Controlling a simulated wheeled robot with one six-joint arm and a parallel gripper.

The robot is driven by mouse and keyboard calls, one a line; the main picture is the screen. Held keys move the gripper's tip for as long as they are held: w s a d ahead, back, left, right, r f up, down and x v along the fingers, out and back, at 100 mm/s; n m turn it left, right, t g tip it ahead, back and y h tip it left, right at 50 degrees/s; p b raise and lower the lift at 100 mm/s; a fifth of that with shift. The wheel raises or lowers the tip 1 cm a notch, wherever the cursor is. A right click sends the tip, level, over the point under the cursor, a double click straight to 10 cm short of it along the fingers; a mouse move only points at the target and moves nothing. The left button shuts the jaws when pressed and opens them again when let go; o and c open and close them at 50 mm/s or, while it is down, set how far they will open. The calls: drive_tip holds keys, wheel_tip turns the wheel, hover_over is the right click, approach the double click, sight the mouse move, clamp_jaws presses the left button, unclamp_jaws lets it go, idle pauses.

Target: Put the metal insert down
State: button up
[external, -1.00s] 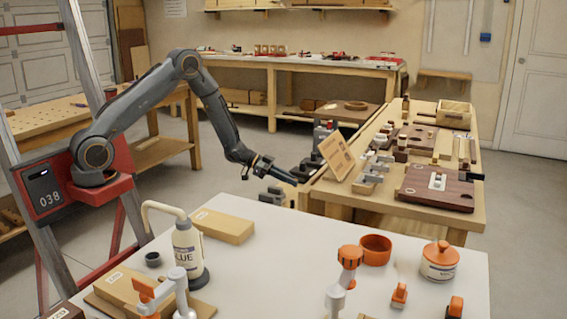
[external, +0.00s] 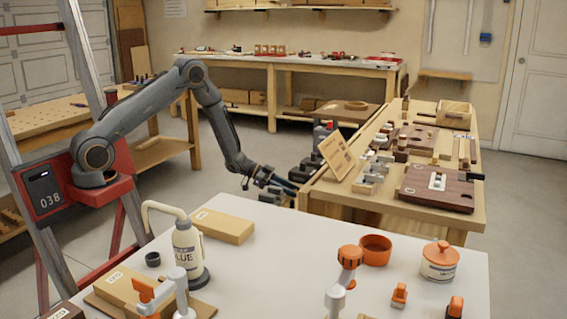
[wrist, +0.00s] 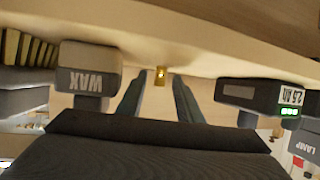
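A small brass-coloured piece, apparently the metal insert (wrist: 160,76), shows in the wrist view between the tips of my gripper (wrist: 159,82). The two fingers stand apart, with a visible gap on each side of the piece. What the piece rests on is not clear; a pale wooden surface lies behind it. In the external view my gripper (external: 291,186) is low at the left end of the wooden bench (external: 400,212), beside dark blocks. The insert is too small to make out there.
In the wrist view a block marked WAX (wrist: 88,70) is left of the fingers and a 2.5 Ah battery (wrist: 262,95) is right. A tilted wooden board (external: 336,156) stands above my gripper. A white table (external: 290,245) with a glue bottle (external: 187,250) is in front.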

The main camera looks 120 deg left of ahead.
drive_tip(key=shift+r, duration=0.1)
drive_tip(key=shift+s+r, duration=0.15)
drive_tip(key=shift+s, duration=0.05)
drive_tip(key=v, duration=1.1)
drive_tip(key=shift+s+r+p, duration=0.2)
drive_tip(key=shift+s+p, duration=0.05)
drive_tip(key=shift+p, duration=0.2)
drive_tip(key=shift+d, duration=0.15)
